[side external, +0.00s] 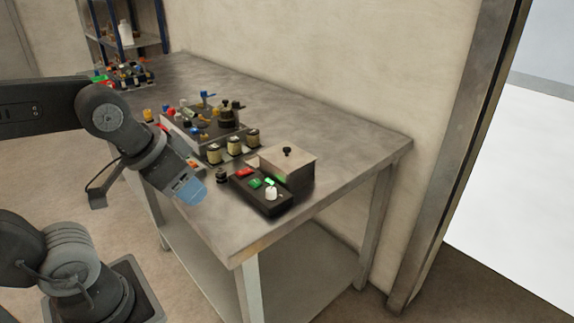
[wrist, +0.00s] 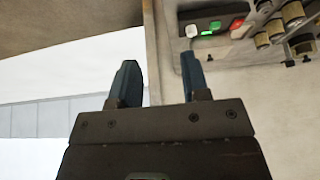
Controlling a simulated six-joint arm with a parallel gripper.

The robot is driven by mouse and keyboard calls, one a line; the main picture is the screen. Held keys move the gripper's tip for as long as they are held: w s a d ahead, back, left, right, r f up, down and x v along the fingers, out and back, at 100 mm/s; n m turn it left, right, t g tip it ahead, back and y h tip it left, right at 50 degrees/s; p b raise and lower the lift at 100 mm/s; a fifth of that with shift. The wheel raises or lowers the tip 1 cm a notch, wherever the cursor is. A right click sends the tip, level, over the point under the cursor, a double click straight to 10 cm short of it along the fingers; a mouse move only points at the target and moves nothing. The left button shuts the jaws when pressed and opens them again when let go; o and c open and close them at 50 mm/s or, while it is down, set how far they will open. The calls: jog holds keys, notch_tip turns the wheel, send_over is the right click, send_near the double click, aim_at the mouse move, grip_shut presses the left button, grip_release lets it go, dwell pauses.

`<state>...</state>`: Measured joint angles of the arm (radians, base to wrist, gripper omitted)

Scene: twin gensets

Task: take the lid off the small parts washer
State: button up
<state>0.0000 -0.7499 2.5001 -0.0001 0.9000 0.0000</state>
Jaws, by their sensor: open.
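The small parts washer appears to be the box at the near right end of the bench in the side external view. Its flat beige lid (side external: 275,159) is on top, with a small black knob (side external: 287,151) standing up from it. My gripper (side external: 190,191) is to the left of the box, off the bench's front edge, and touches nothing that I can make out. In the wrist view my gripper (wrist: 160,82) has its two dark fingers apart, with nothing between them. I cannot make out the lid in the wrist view.
A dark control box (side external: 262,196) with red and green buttons and a white knob stands in front of the washer; it also shows in the wrist view (wrist: 213,27). Several cylinders and a crowded block (side external: 200,130) stand left. The bench (side external: 340,150) is clear right of the washer.

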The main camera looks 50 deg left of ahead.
jog(key=shift+o, duration=0.3)
jog(key=shift+o, duration=0.7)
jog(key=w+a+r+n+g+y, duration=0.1)
jog(key=w+a+r+n, duration=0.1)
jog(key=w, duration=0.4)
jog(key=w+a+r+n, duration=0.1)
jog(key=w+r+n, duration=0.15)
jog(key=w, duration=0.45)
jog(key=n+g+y, duration=0.2)
jog(key=n, duration=0.3)
send_near(287, 148)
jog(key=shift+m+t, duration=0.25)
jog(key=shift+t, duration=0.05)
jog(key=x, duration=0.9)
jog(key=shift+s+f, duration=0.2)
grip_shut()
